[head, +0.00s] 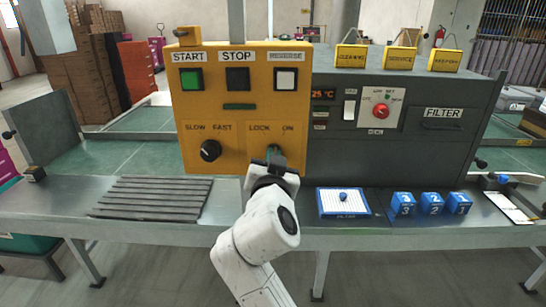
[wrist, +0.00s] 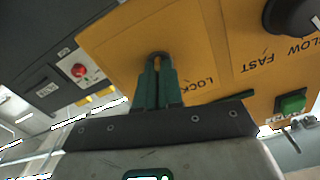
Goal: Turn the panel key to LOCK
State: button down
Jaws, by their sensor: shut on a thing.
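The yellow control panel (head: 237,120) stands upright on the line and bears the words LOCK and ON above the key switch. My gripper (head: 273,152) reaches up to the panel just below these words. In the wrist view, its teal fingers (wrist: 158,68) are close together at the round dark key switch (wrist: 157,55) on the panel face (wrist: 205,45). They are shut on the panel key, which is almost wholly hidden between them. I cannot tell which way the key points.
Left of my gripper is the black SLOW/FAST knob (head: 210,150); above are a green START button (head: 191,79), a black STOP button (head: 237,78) and a white one (head: 286,79). A dark cabinet (head: 420,130) adjoins on the right. A filter tray (head: 342,203) and blue blocks (head: 431,204) lie below it.

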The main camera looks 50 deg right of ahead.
jog(key=shift+r+n+p, duration=0.2)
jog(key=shift+n+p, duration=2)
jog(key=shift+n, duration=2.8)
jog(key=shift+w, duration=0.1)
jog(key=c, duration=1.3)
grip_release()
jog(key=shift+d+f, duration=0.1)
jog(key=shift+f, duration=0.1)
jog(key=b+v, duration=0.1)
jog(key=v, duration=1)
